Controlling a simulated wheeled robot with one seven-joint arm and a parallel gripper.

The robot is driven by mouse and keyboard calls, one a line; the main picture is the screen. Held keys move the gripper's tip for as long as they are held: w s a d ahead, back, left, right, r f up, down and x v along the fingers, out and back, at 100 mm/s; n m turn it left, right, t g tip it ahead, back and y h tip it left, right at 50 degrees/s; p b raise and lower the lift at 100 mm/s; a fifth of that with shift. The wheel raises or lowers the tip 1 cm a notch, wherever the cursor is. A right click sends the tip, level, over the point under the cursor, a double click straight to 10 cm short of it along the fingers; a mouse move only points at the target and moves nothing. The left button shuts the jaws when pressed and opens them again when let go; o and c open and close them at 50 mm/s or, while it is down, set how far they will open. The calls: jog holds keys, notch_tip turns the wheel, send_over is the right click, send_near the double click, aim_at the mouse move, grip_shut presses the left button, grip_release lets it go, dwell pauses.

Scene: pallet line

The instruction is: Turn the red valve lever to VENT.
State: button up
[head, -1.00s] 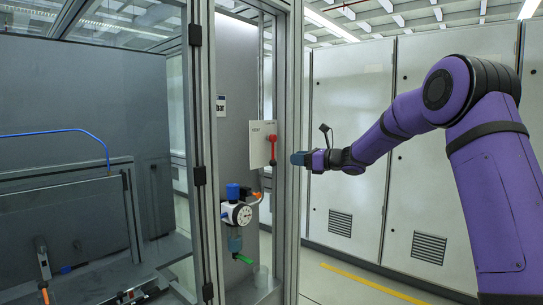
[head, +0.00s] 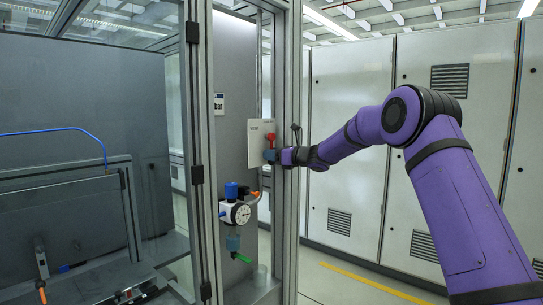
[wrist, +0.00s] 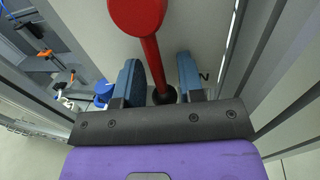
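The red valve lever (head: 271,137) is on a pale plate (head: 254,150) inside the framed cell; its lower part is hidden behind my gripper in the head view. In the wrist view the lever (wrist: 150,50) has a round red end at the top and runs down, slightly tilted, between my fingers to a dark pivot. My gripper (head: 271,155) is at the plate. In the wrist view its blue fingers (wrist: 160,72) are apart, one on each side of the lever, with a gap visible on the right.
A gauge unit (head: 237,213) with a blue cap stands below the plate. An upright metal frame post (head: 292,220) is close to my wrist. Pale cabinets (head: 345,130) line the right side. Open floor (head: 335,280) lies in front of them.

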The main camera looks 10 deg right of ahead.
jog(key=shift+a, duration=0.1)
grip_shut()
jog(key=shift+f, duration=0.1)
